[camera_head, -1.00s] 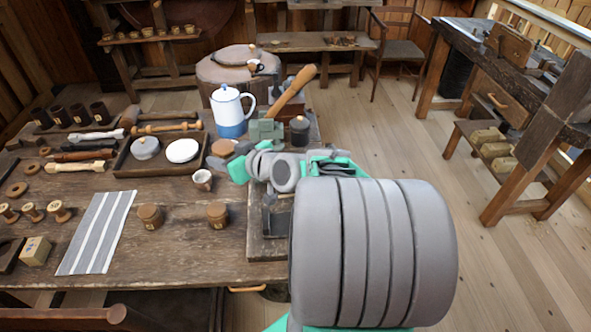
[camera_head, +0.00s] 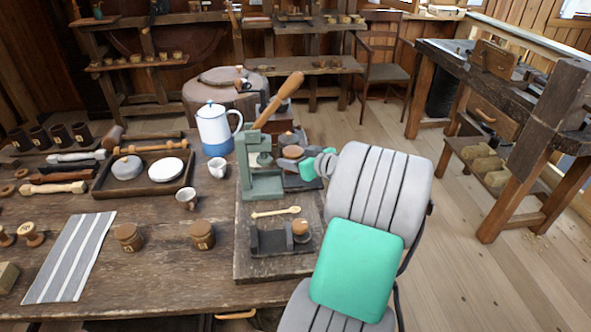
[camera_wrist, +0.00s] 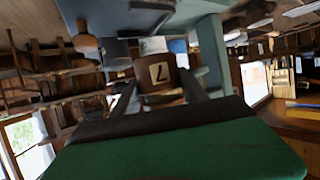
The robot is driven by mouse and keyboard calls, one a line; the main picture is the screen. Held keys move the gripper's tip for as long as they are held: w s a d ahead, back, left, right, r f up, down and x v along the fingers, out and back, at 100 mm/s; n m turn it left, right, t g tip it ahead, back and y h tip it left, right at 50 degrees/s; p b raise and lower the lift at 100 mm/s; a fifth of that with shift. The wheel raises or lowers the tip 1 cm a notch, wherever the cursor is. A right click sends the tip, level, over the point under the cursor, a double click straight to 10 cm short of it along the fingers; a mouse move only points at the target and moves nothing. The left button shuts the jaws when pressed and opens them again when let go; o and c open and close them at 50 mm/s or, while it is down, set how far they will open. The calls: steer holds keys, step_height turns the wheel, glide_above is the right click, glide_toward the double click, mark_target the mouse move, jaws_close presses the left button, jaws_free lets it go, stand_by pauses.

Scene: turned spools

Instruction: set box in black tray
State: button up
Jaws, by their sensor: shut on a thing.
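The box, a small brown turned wooden one, shows its label with a 7 in the wrist view (camera_wrist: 158,74). It sits between the two fingers of my gripper (camera_wrist: 160,92), which is shut on it. In the head view my gripper (camera_head: 308,160) is behind and right of the green press, with the brown top of the box (camera_head: 292,152) at its fingers. A black, flat, tray-like surface (camera_head: 306,184) lies just below the gripper, partly hidden by it and the press. I cannot tell whether the box touches it.
A green press (camera_head: 262,186) with a long wooden handle stands close left of my gripper. A black holder (camera_head: 268,243) and a wooden spoon (camera_head: 276,212) lie on the board in front. Two lidded boxes (camera_head: 202,234) (camera_head: 130,237), a blue-white pot (camera_head: 214,130) and mugs stand left.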

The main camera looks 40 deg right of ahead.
mark_target(295, 180)
steer(key=shift+w+d+f, duration=0.4)
steer(key=shift+d+f, duration=0.2)
steer(key=shift+f, duration=0.25)
steer(key=shift+w+d+f, duration=0.1)
steer(key=shift+d+f, duration=0.1)
steer(key=shift+f, duration=1.6)
steer(key=shift+f, duration=0.2)
steer(key=o, duration=1.4)
steer(key=shift+s+r, duration=0.2)
steer(key=shift+r, duration=0.15)
steer(key=v, duration=1.1)
steer(key=shift+s+r, duration=0.1)
steer(key=shift+s, duration=0.2)
